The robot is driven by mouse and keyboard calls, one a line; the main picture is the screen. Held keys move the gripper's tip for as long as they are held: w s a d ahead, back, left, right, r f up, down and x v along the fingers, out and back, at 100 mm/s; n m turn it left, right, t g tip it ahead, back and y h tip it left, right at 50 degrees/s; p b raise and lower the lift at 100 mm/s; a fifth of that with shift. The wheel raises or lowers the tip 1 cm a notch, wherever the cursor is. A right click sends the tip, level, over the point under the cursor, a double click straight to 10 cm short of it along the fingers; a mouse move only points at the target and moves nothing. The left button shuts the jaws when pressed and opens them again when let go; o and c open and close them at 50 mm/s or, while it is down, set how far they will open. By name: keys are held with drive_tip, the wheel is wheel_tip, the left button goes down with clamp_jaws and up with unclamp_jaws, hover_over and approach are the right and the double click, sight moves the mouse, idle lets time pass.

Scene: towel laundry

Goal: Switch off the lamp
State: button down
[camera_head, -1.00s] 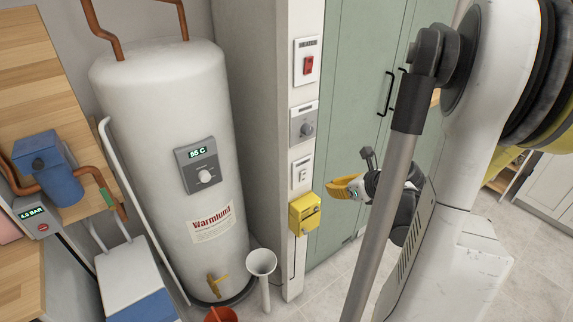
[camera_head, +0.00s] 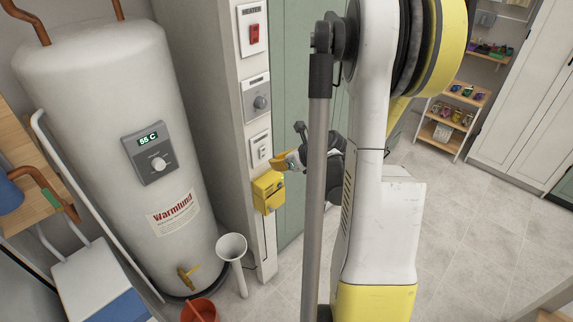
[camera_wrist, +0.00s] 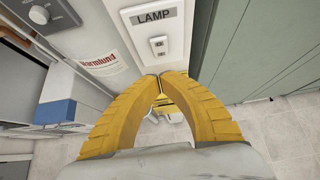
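The lamp switch (camera_head: 260,150) is a small white plate on the narrow wall post, below the grey dial plate. In the wrist view the switch plate (camera_wrist: 159,46) carries two small rocker parts, with a LAMP label (camera_wrist: 158,15) above it. My gripper (camera_head: 274,163) is just right of and slightly below the switch in the head view. In the wrist view the yellow fingertips of my gripper (camera_wrist: 161,74) meet just below the plate, with nothing visible between them. Whether they touch the plate cannot be told.
A yellow box (camera_head: 267,191) is mounted right below the switch. The heater switch (camera_head: 252,29) and a dial plate (camera_head: 257,97) sit above it. The water heater (camera_head: 112,110) stands left, with a white funnel pipe (camera_head: 232,248) and red bucket (camera_head: 199,311). Floor at right is clear.

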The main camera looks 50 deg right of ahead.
sight(262, 150)
drive_tip(key=w, duration=0.4)
drive_tip(key=shift+w+r+b, duration=0.1)
drive_tip(key=shift+b, duration=0.3)
drive_tip(key=shift+w+r+p, duration=0.3)
drive_tip(key=shift+w+r, duration=0.05)
drive_tip(key=shift+w, duration=0.2)
drive_tip(key=shift+f, duration=0.15)
drive_tip(key=shift+r+p, duration=0.55)
drive_tip(key=shift+r, duration=0.3)
